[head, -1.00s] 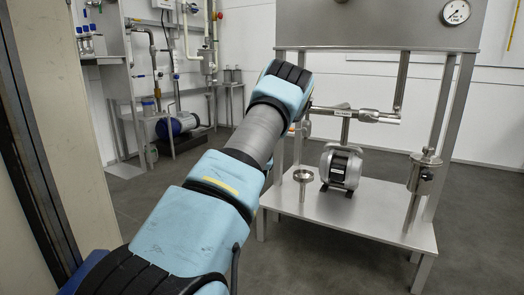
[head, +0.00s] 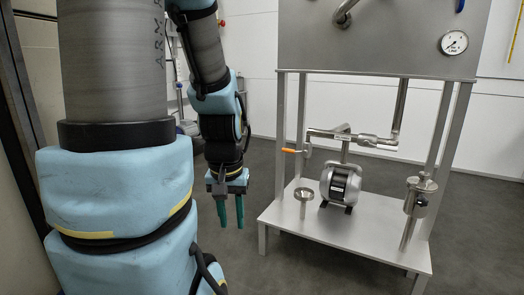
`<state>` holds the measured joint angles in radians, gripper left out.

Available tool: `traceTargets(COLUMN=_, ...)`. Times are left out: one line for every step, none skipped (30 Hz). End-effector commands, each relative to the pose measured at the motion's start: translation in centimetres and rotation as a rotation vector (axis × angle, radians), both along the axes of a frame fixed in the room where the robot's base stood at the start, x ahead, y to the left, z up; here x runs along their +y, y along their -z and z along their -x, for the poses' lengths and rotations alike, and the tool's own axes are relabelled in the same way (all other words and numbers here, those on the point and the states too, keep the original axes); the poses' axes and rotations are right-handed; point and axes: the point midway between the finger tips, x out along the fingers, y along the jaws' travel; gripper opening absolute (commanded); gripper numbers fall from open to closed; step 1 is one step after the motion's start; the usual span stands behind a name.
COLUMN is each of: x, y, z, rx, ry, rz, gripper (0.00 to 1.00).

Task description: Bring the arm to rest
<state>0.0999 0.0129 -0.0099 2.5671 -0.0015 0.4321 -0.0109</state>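My arm is folded up on the left of the head view, its thick links close to the camera. My gripper (head: 231,226) hangs pointing down, left of the steel stand. Its two green fingers are apart with a gap between them, and nothing shows in the gap. It is clear of the stand and touches nothing that I can see.
The steel stand (head: 338,241) carries a pump motor (head: 340,184), a small funnel-like fitting (head: 303,200) and a canister (head: 418,197). A pipe with an orange-handled valve (head: 291,150) runs above. A tank (head: 400,45) with a gauge (head: 454,42) is on top. Grey floor lies clear beneath the gripper.

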Motion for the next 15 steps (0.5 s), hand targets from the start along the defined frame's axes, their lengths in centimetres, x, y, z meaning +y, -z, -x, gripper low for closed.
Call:
traceTargets(x=0.0, y=-2.1, z=-0.2, rx=-0.005, ry=0.0, rz=0.001, gripper=0.33)
traceTargets(x=0.0, y=-2.7, z=-0.3, rx=-0.006, ry=0.0, rz=0.002, gripper=0.33)
traceTargets(x=-0.1, y=-3.6, z=-0.3, rx=-0.006, ry=0.001, rz=0.001, gripper=0.33)
traceTargets(x=-0.1, y=-4.2, z=-0.4, rx=-0.006, ry=0.001, rz=0.001, gripper=0.33)
traceTargets(x=-0.1, y=-4.9, z=-0.4, rx=-0.007, ry=0.001, rz=0.002, gripper=0.33)
traceTargets(x=-0.1, y=-5.8, z=-0.4, rx=-0.007, ry=0.001, rz=0.002, gripper=0.33)
traceTargets(x=-0.1, y=-6.6, z=-0.4, rx=-0.007, ry=0.001, rz=0.002, gripper=0.33)
traceTargets(x=-0.1, y=-7.3, z=-0.4, rx=-0.008, ry=0.001, rz=0.002, gripper=0.33)
traceTargets(x=-0.1, y=-8.4, z=-0.4, rx=-0.008, ry=0.001, rz=0.002, gripper=0.33)
traceTargets(x=-0.1, y=-9.2, z=-0.4, rx=-0.008, ry=0.002, rz=0.002, gripper=0.33)
traceTargets(x=-0.1, y=-10.2, z=-0.4, rx=-0.008, ry=0.002, rz=0.002, gripper=0.33)
traceTargets(x=-0.1, y=-11.5, z=-0.4, rx=-0.009, ry=0.002, rz=0.002, gripper=0.33)
traceTargets(x=-0.1, y=-12.4, z=-0.5, rx=-0.009, ry=0.002, rz=0.002, gripper=0.33)
traceTargets(x=-0.1, y=-13.4, z=-0.5, rx=-0.009, ry=0.002, rz=0.002, gripper=0.33)
traceTargets(x=-0.1, y=-14.6, z=-0.5, rx=-0.009, ry=0.002, rz=0.002, gripper=0.33)
